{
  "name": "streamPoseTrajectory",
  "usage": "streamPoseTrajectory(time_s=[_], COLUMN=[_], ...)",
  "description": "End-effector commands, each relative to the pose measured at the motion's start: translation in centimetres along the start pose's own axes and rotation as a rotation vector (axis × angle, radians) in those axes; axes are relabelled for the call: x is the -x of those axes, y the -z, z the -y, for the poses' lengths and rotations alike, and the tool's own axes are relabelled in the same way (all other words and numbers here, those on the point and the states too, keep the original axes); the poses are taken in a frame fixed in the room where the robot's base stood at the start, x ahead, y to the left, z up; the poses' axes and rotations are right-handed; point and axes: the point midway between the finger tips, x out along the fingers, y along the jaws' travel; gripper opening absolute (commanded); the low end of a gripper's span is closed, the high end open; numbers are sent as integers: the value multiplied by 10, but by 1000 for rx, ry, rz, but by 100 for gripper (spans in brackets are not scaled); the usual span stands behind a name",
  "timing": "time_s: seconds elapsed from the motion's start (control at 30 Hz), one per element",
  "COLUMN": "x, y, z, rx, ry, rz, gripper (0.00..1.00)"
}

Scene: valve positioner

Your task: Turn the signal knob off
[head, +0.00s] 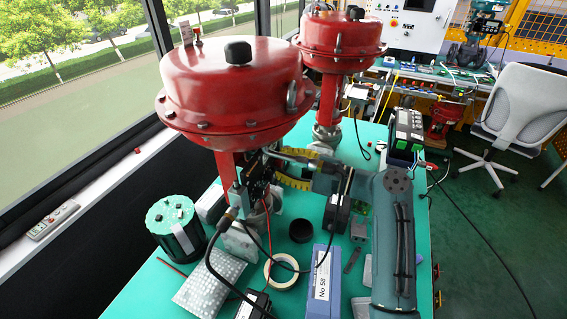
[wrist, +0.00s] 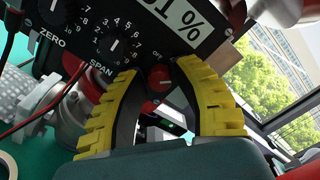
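My gripper (wrist: 158,74) has yellow fingers with dark inner pads, one on each side of the red knob. The fingers are apart; whether either pad touches the knob I cannot tell. In the head view my gripper (head: 285,172) is at the panel below the large red actuator (head: 232,85), and the knob is hidden.
A green cylinder (head: 175,228), a tape roll (head: 282,271), a blue box (head: 322,282) and cables lie on the green table. A second red actuator (head: 342,40) stands behind. Windows are at the left, with a white chair (head: 520,105) at the right.

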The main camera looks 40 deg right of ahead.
Motion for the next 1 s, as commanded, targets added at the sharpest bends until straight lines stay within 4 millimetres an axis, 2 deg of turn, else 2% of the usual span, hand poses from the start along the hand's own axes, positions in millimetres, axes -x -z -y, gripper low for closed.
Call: streamPoseTrajectory(time_s=[0.03,0.13,0.57,0.77,1.0], x=[0,0,0,0,0], y=[0,0,0,0,1], z=[0,0,0,-1,-2], rx=[0,0,49,162,372], ry=[0,0,0,0,0], rz=[0,0,0,0,0], gripper=[19,0,0,0,0])
